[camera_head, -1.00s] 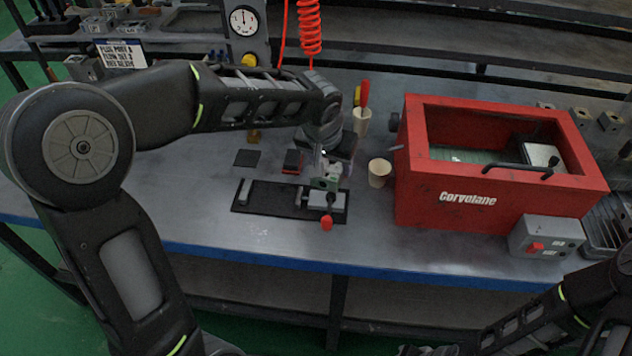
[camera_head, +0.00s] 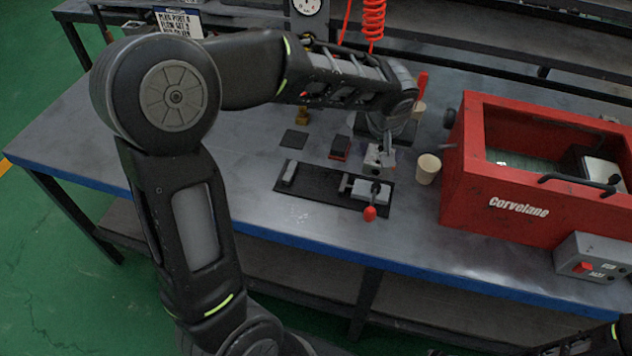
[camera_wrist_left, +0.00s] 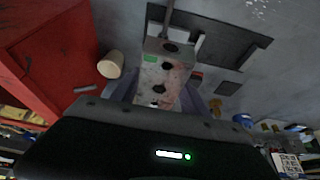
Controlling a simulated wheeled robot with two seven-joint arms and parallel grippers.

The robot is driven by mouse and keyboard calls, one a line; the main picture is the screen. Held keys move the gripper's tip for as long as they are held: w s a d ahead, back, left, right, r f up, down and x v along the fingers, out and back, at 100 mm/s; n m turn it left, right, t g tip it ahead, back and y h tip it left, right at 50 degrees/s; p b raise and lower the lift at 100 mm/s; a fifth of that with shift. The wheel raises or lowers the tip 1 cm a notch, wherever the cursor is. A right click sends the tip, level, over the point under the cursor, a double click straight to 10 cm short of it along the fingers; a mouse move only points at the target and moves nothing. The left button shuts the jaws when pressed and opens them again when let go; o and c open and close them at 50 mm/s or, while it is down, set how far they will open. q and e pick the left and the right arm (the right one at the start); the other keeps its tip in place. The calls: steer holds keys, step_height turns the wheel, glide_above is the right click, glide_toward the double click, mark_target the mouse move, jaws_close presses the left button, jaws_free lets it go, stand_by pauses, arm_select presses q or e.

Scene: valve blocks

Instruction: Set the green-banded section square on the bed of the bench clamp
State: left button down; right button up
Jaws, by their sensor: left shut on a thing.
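My left gripper (camera_head: 384,136) is shut on a grey metal section (camera_head: 378,155) with round holes. In the left wrist view the section (camera_wrist_left: 164,78) sits between the fingers of the gripper (camera_wrist_left: 160,92), and a small green patch shows near its far end. The bench clamp has a flat black bed (camera_head: 318,188), a grey block at its left end and a grey jaw with a red-knobbed handle (camera_head: 370,213) at its right end. The section shows just behind the jaw end; its height above the bench is unclear. The clamp bed (camera_wrist_left: 222,38) also shows in the wrist view, partly hidden by the section.

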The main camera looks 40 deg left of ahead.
arm_select(q)
steer(key=s+a+f+n+g+y+b, duration=0.1)
steer(key=s+a+n+g, duration=0.1)
steer(key=a+n, duration=0.5)
steer(key=s+a+f+n+g+y+b, duration=0.2)
steer(key=a+n, duration=0.5)
steer(key=n, duration=0.4)
steer(key=shift+g, duration=0.8)
steer(key=shift+a, duration=0.1)
step_height(320, 180, down, 6)
steer(key=shift+f+p, duration=0.1)
steer(key=shift+p, duration=0.25)
